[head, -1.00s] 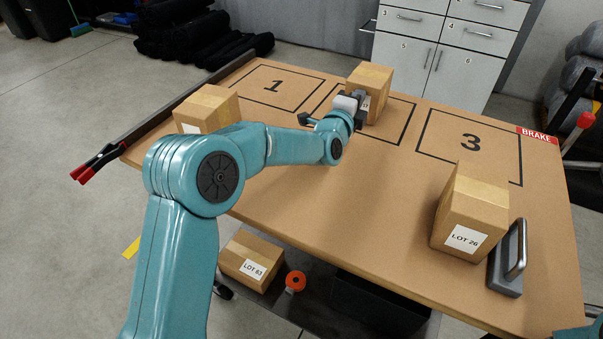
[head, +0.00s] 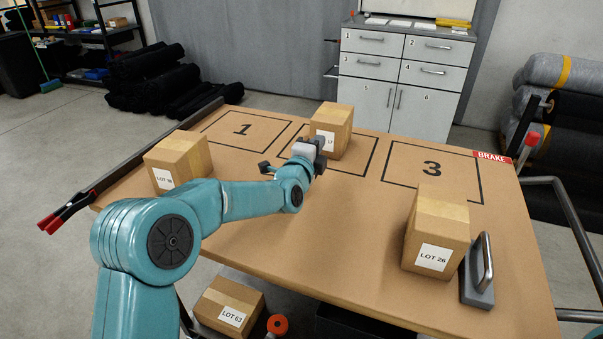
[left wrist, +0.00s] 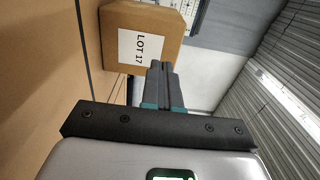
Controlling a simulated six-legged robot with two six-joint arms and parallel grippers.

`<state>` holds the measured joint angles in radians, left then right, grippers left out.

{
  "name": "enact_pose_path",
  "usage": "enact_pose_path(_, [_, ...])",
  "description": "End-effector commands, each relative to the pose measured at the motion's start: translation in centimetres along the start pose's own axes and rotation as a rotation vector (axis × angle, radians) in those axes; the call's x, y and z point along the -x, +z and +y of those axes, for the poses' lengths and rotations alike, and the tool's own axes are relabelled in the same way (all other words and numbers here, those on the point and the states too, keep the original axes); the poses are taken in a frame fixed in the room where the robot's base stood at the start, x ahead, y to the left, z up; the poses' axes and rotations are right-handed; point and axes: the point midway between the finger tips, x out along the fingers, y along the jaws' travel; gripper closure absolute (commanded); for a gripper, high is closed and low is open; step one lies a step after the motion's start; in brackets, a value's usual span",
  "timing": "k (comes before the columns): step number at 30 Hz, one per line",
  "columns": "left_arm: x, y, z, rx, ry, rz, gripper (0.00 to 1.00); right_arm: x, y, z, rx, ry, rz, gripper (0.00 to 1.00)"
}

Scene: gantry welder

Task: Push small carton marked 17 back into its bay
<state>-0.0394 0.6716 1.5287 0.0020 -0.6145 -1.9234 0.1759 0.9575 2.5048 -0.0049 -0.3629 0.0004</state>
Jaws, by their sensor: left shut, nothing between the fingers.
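The small carton marked LOT 17 (head: 333,128) stands upright at the back of the middle bay outline (head: 362,163), whose number is hidden behind my arm. It seems to overlap the back line. My left gripper (head: 318,146) is shut and empty at the carton's near side, partly covering its label. In the left wrist view, the carton (left wrist: 112,30) shows its white label, and the shut fingertips (left wrist: 160,70) are at the carton's edge beside the label. I cannot tell whether they touch it. My right gripper is not in view.
Another carton (head: 186,155) stands left, near bay 1 (head: 241,130). The LOT 26 carton (head: 437,228) and a grey handle (head: 484,270) stand right, in front of bay 3 (head: 431,168). Drawers (head: 405,80) stand behind the table.

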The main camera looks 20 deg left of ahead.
Motion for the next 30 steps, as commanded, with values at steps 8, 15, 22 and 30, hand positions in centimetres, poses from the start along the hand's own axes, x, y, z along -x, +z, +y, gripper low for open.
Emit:
enact_pose_path(8, [3.7, 0.3, 0.0, 0.001, 0.000, 0.000, 1.00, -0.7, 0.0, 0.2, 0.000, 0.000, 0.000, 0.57])
enact_pose_path(15, [7.8, 0.4, 0.0, 0.001, -0.002, 0.000, 1.00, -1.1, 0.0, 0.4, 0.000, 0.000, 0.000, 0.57])
enact_pose_path(22, [9.5, 0.3, -0.1, 0.001, -0.002, -0.001, 1.00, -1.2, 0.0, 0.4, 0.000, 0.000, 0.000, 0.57])
enact_pose_path(30, [9.9, 0.2, -0.1, 0.001, -0.002, -0.001, 1.00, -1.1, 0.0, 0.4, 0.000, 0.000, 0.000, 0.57])
